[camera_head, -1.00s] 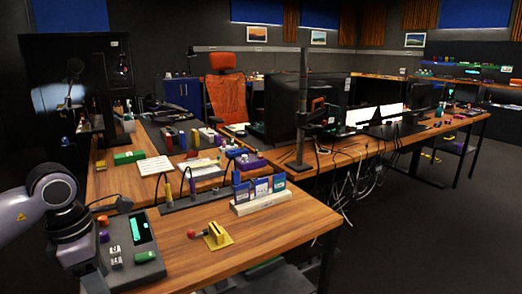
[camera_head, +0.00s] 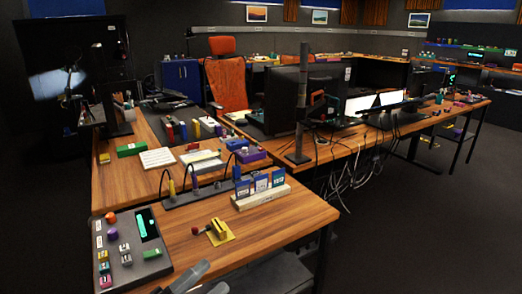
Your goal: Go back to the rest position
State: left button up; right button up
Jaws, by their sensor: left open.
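The grey trackball panel (camera_head: 127,243) lies on the near left corner of the wooden desk. It carries a dark display with teal marks, an orange knob, a purple ball and several small coloured buttons. My left gripper (camera_head: 214,277) shows only as two pale grey fingers at the bottom edge, apart and with nothing seen between them. It is to the right of the panel and clear of it; the rest of it is cut off by the frame. My right gripper is not in view.
A red-knobbed lever on a yellow plate (camera_head: 218,233) stands right of the panel. Behind it are a rack of blue cards (camera_head: 262,190) and a dark strip with cables (camera_head: 205,188). Bare desk lies between the panel and the lever. Dark floor is open at right.

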pick_arm(q)
jog(key=s+a+f+n+g+y+p, duration=0.1)
jog(key=s+a+f+n+g+y, duration=0.1)
jog(key=s+a+f+n+y, duration=0.3)
jog(key=s+a+f+n+g+y+p, duration=0.2)
jog(key=s+a+f+n+y, duration=0.3)
jog(key=f+n, duration=0.9)
jog(key=s+f+y, duration=0.1)
jog(key=s+y, duration=0.2)
jog(key=shift+s+a+f+n, duration=0.15)
jog(key=shift+s+a+n, duration=0.15)
jog(key=shift+s, duration=0.1)
